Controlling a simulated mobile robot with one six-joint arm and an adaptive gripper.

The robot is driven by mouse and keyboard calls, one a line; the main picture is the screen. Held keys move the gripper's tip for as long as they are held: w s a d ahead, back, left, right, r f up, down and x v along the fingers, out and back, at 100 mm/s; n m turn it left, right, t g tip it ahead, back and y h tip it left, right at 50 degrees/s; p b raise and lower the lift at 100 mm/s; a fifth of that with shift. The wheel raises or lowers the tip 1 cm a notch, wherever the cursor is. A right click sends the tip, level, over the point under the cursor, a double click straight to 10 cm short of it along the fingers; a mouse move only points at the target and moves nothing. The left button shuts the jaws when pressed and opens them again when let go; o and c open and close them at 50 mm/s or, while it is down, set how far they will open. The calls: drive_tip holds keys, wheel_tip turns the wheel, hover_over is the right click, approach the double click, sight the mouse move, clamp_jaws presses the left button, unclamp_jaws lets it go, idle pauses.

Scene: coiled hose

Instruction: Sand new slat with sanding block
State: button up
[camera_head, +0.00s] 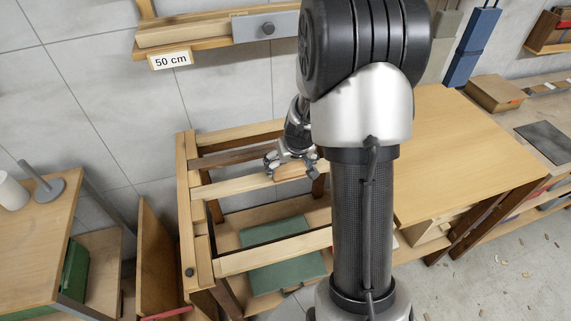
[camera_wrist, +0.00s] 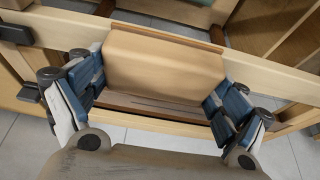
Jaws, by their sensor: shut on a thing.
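My gripper (camera_head: 291,164) is shut on a tan, wood-coloured sanding block (camera_wrist: 165,66); in the wrist view its fingers press the block's two ends. In the head view the block (camera_head: 289,173) shows small under the fingers. A pale slat (camera_head: 235,186) runs left to right across the wooden frame, and the gripper is over its right part. In the wrist view the pale slat (camera_wrist: 268,72) passes behind the block, which hides its middle. I cannot tell whether block and slat touch. My arm hides the frame's right side.
A darker slat (camera_head: 235,157) lies behind the pale one, and another pale slat (camera_head: 275,251) is in front. A green box (camera_head: 283,255) sits on the shelf below. A tabletop (camera_head: 455,150) is at right, a side table (camera_head: 35,235) at left. A rack labelled "50 cm" (camera_head: 171,60) hangs behind.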

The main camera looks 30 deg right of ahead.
sight(263, 175)
drive_tip(key=shift+a, duration=0.1)
